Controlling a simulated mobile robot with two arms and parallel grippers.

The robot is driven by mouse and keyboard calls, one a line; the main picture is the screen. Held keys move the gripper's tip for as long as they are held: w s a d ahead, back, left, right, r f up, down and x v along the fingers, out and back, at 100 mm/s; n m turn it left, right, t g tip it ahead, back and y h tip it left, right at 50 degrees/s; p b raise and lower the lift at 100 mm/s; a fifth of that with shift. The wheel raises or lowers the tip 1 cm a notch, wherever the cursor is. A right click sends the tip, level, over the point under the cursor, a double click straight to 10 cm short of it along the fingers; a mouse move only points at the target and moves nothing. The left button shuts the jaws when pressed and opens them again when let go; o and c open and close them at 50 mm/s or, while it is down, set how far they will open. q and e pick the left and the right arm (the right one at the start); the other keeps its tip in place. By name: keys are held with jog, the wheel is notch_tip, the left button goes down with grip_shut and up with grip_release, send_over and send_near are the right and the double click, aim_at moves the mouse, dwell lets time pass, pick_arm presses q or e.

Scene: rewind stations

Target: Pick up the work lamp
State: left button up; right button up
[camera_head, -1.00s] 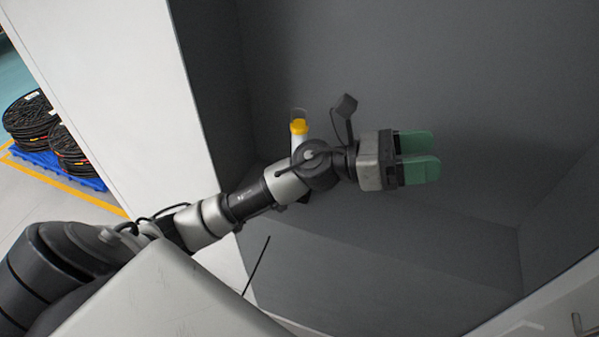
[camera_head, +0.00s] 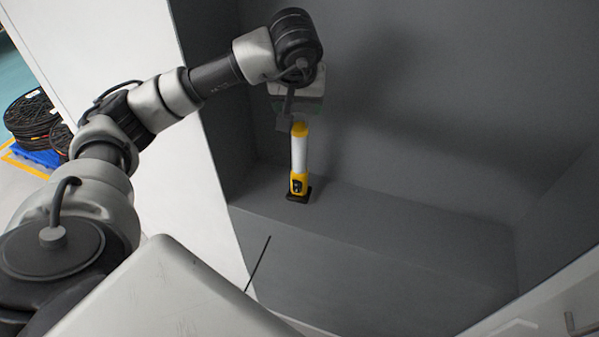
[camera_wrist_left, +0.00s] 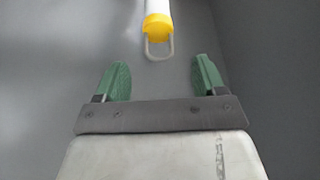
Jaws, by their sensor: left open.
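The work lamp (camera_head: 299,158) stands upright on a dark ledge inside the grey recess. It has a white tube, a yellow top and a yellow lower body on a black base. In the left wrist view, its yellow end (camera_wrist_left: 158,27) with a pale wire loop shows beyond the fingers, roughly midway between them. My left gripper (camera_wrist_left: 162,80) is open with green fingers apart and nothing between them. In the head view, the left gripper (camera_head: 297,106) is at the lamp's top, mostly hidden by my wrist. My right gripper is not in view.
The grey ledge (camera_head: 400,225) is bare to the right of the lamp. Grey walls enclose the recess, with a white panel (camera_head: 120,90) at its left. Black reels (camera_head: 32,115) on a blue pallet stand on the floor at far left.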

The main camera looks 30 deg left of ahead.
aim_at(299, 124)
pick_arm(q)
jog(key=shift+x, duration=0.8)
jog(key=shift+w+a+f+p, duration=0.1)
jog(key=shift+f+p, duration=0.15)
jog(key=shift+p, duration=0.15)
jog(key=p+x, duration=0.2)
jog(key=x, duration=0.2)
jog(key=shift+f, duration=0.45)
jog(key=shift+r, duration=0.1)
grip_shut()
